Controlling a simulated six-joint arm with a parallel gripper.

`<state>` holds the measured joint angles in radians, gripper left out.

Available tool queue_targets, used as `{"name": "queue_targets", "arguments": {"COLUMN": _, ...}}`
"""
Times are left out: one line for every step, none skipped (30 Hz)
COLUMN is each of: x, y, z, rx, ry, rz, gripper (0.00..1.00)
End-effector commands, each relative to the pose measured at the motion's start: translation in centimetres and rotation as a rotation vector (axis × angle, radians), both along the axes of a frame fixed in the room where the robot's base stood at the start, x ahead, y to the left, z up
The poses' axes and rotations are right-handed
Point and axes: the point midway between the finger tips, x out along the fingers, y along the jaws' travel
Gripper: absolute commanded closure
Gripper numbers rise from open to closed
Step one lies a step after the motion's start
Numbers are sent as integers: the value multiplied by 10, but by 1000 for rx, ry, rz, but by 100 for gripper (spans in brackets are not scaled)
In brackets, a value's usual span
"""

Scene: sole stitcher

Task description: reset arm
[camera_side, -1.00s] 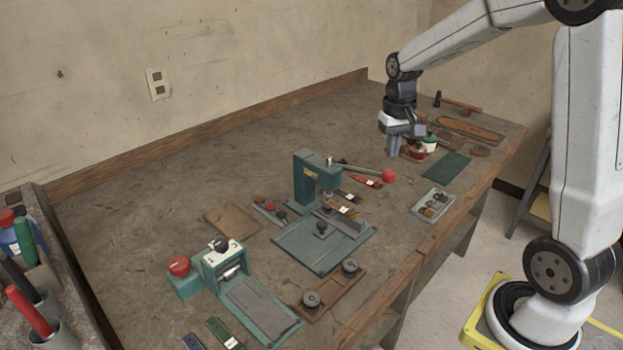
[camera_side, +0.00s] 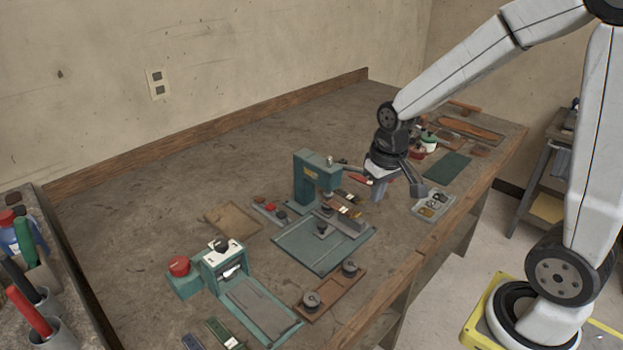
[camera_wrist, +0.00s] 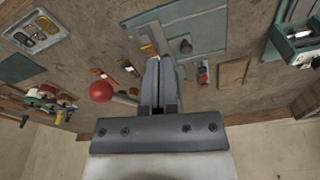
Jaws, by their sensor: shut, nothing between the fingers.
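My gripper (camera_side: 379,187) hangs above the bench in the side view, between the green press and the small grey parts tray. It points down and is slightly tilted. In the wrist view my gripper (camera_wrist: 158,100) has its fingers together with nothing between them. The green press (camera_side: 306,180) stands upright at mid-bench, and my gripper covers part of its lever. The lever's red ball (camera_wrist: 101,91) shows left of the fingers in the wrist view. The press's flat green base plate (camera_side: 300,247) lies in front of it.
A green roller machine (camera_side: 222,262) with a red knob stands front left. A grey parts tray (camera_side: 433,205) lies near the bench's right edge. A green mat (camera_side: 447,168) and leather pieces lie behind. The back left of the bench (camera_side: 200,165) is clear.

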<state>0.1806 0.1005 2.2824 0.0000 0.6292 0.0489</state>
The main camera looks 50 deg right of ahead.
Motion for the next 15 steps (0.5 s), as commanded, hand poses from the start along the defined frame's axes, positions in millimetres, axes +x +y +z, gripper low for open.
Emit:
{"name": "queue_targets", "arguments": {"x": -9, "y": 13, "z": -7, "rx": -3, "ry": -13, "rz": 42, "gripper": 100}}
{"name": "queue_targets", "arguments": {"x": -14, "y": 20, "z": -10, "rx": -5, "ry": -23, "rz": 65, "gripper": 100}}
{"name": "queue_targets", "arguments": {"x": -20, "y": 28, "z": -14, "rx": -7, "ry": -36, "rz": 94, "gripper": 100}}
{"name": "queue_targets", "arguments": {"x": -24, "y": 33, "z": -17, "rx": -9, "ry": -45, "rz": 114, "gripper": 100}}
{"name": "queue_targets", "arguments": {"x": -28, "y": 38, "z": -20, "rx": -12, "ry": -55, "rz": 133, "gripper": 100}}
{"name": "queue_targets", "arguments": {"x": -34, "y": 44, "z": -23, "rx": -13, "ry": -65, "rz": 155, "gripper": 100}}
{"name": "queue_targets", "arguments": {"x": -38, "y": 48, "z": -26, "rx": -14, "ry": -71, "rz": 170, "gripper": 100}}
{"name": "queue_targets", "arguments": {"x": -41, "y": 51, "z": -27, "rx": -15, "ry": -78, "rz": 182, "gripper": 100}}
{"name": "queue_targets", "arguments": {"x": -45, "y": 54, "z": -29, "rx": -16, "ry": -86, "rz": 198, "gripper": 100}}
{"name": "queue_targets", "arguments": {"x": -47, "y": 56, "z": -31, "rx": -17, "ry": -90, "rz": 207, "gripper": 100}}
{"name": "queue_targets", "arguments": {"x": -49, "y": 58, "z": -32, "rx": -17, "ry": -93, "rz": 214, "gripper": 100}}
{"name": "queue_targets", "arguments": {"x": -51, "y": 60, "z": -33, "rx": -17, "ry": -97, "rz": 221, "gripper": 100}}
{"name": "queue_targets", "arguments": {"x": -52, "y": 60, "z": -33, "rx": -18, "ry": -99, "rz": 225, "gripper": 100}}
{"name": "queue_targets", "arguments": {"x": -53, "y": 61, "z": -34, "rx": -18, "ry": -100, "rz": 228, "gripper": 100}}
{"name": "queue_targets", "arguments": {"x": -53, "y": 61, "z": -34, "rx": -18, "ry": -101, "rz": 230, "gripper": 100}}
